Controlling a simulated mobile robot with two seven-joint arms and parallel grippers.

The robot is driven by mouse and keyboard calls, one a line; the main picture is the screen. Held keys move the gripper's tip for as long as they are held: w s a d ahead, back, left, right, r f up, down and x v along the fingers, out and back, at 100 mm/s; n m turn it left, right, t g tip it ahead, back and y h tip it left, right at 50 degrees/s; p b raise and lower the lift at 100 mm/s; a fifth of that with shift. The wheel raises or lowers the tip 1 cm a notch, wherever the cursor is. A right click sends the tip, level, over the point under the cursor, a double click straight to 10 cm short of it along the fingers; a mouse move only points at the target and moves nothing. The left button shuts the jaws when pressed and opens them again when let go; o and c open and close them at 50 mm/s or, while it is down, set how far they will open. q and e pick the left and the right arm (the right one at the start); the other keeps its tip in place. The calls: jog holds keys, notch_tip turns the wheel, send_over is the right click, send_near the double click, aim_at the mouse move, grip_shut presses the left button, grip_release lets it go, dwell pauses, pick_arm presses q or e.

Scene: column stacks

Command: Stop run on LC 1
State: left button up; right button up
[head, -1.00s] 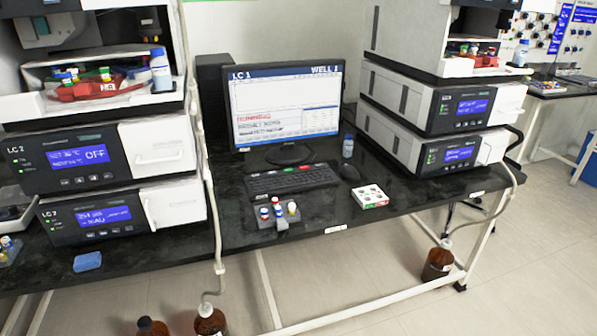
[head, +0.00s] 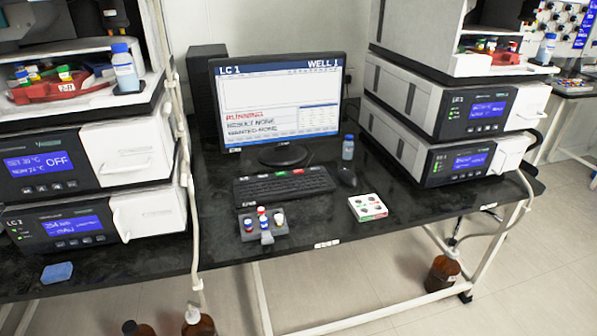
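The monitor (head: 278,106) stands on the black bench between two instrument stacks. Its header reads LC 1 and WELL 1, with red text RUNNING and a line reading RESULT NONE below. The black keyboard (head: 285,187) lies in front of it, with a green and a red key patch along its far edge. Neither of my grippers is in view.
A mouse (head: 346,175) and blue-capped bottle (head: 348,147) stand right of the keyboard. A blue sponge (head: 57,272) lies at left. Brown bottles (head: 443,272) stand below.

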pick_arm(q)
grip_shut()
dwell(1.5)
